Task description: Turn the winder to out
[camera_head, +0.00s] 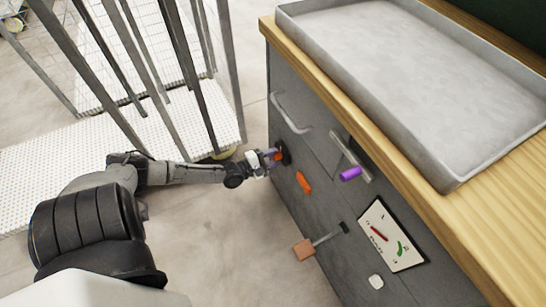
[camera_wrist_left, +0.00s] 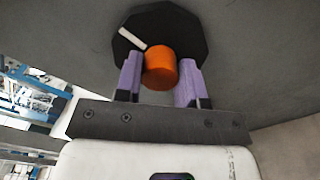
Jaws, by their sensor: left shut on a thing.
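An orange round knob (camera_wrist_left: 161,67) stands out from a black many-sided disc (camera_wrist_left: 172,24) on the grey panel. A white mark (camera_wrist_left: 132,38) on the disc points to the upper left in the left wrist view. My left gripper (camera_wrist_left: 159,82) is shut on the orange knob, with one purple finger on each side. In the head view my left gripper (camera_head: 272,158) reaches the panel's left part and hides most of the knob. No label for the knob's positions can be read. My right gripper is not in view.
The panel also carries a grey bar handle (camera_head: 288,116), an orange handle (camera_head: 303,182), a purple grip (camera_head: 350,174), a crank with a brown block (camera_head: 304,250) and a gauge plate (camera_head: 391,238). A metal tray (camera_head: 455,184) lies on the wooden top. Grey posts (camera_head: 190,75) stand left.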

